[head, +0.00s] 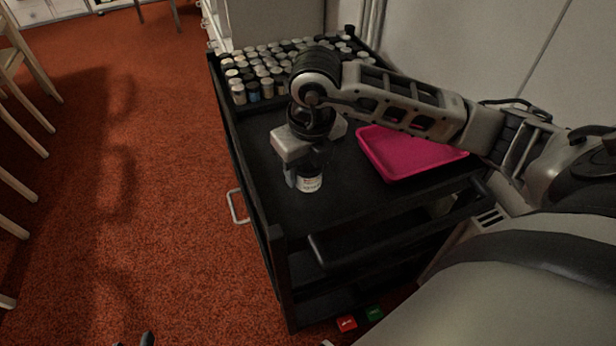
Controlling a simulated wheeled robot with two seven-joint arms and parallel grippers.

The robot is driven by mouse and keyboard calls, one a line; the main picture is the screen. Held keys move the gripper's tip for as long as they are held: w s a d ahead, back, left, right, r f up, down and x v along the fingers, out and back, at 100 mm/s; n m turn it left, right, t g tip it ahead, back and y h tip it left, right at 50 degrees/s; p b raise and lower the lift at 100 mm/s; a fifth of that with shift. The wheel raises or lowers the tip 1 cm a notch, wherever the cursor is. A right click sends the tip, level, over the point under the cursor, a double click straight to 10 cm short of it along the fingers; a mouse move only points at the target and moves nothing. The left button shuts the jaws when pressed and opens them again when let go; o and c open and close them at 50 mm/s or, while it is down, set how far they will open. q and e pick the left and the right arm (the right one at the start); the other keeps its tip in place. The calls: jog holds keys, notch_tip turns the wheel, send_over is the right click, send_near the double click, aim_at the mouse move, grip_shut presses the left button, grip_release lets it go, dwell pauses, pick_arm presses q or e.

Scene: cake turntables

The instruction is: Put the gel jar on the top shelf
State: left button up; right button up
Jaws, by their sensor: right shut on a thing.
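My right gripper (305,176) points down over the black cart's top shelf (277,222) and is shut on a small jar (310,184) with a pale label. The jar is upright and low over the shelf's near middle part. I cannot tell whether its base touches the shelf. My gripper hides the jar's top. My left gripper is not clearly in view; only a small dark tip shows at the bottom edge of the head view.
Many small jars (267,88) stand packed at the cart's far end. A pink tray (398,160) lies right of my gripper. Bare shelf lies around the held jar. A red box (347,323) and a green box (373,314) are low down near the cart's front.

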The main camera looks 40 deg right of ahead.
aim_at(308, 180)
jog(key=shift+w+d+f, duration=0.2)
jog(key=shift+d+f, duration=0.1)
jog(key=shift+f, duration=0.15)
jog(key=f, duration=0.3)
jog(key=shift+w+d+f, duration=0.2)
jog(key=shift+f, duration=0.15)
jog(key=o, duration=0.6)
jog(key=shift+f, duration=0.15)
jog(key=o, duration=0.4)
